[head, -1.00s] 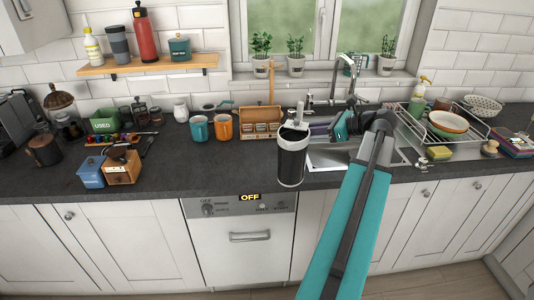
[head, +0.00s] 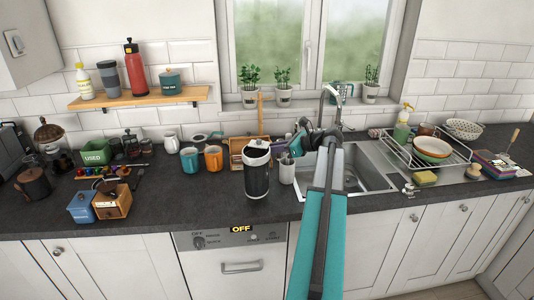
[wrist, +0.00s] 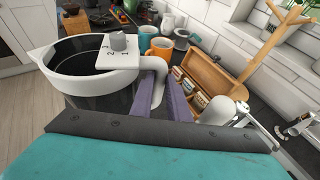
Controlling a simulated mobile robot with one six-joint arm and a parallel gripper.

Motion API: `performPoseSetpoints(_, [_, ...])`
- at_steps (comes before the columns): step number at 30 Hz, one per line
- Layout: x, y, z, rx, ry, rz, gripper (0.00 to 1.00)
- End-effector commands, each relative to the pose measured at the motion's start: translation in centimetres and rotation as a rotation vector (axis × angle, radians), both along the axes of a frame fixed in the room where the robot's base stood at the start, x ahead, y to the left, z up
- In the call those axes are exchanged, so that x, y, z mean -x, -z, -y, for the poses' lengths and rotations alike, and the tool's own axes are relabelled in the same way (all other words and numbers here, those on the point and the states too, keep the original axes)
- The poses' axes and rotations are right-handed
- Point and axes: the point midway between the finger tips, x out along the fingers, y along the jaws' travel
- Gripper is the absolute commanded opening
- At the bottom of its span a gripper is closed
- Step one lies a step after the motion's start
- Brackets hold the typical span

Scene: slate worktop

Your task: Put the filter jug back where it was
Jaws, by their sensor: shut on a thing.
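The filter jug (head: 257,172) is dark-bodied with a white rim and shows upright near the front of the worktop, left of the sink. In the wrist view, the jug (wrist: 88,72) has a white lid piece with numbers and a grey knob. My gripper (wrist: 160,88) has purple fingers shut on its white handle (wrist: 158,92). In the head view, my gripper (head: 284,152) comes at the jug from the right, partly hidden by my arm. The jug's base looks close to the worktop (head: 210,208); I cannot tell whether it touches.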

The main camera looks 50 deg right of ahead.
Motion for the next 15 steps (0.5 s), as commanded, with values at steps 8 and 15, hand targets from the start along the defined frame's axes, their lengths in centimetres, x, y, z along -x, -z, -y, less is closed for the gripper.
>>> performPoseSetpoints(8, [-1.73,0.03,0.3,-0.003,0.001,0.002,0.0])
performPoseSetpoints(15, [-1.72,0.04,0.23,-0.002,-0.001,0.003,0.0])
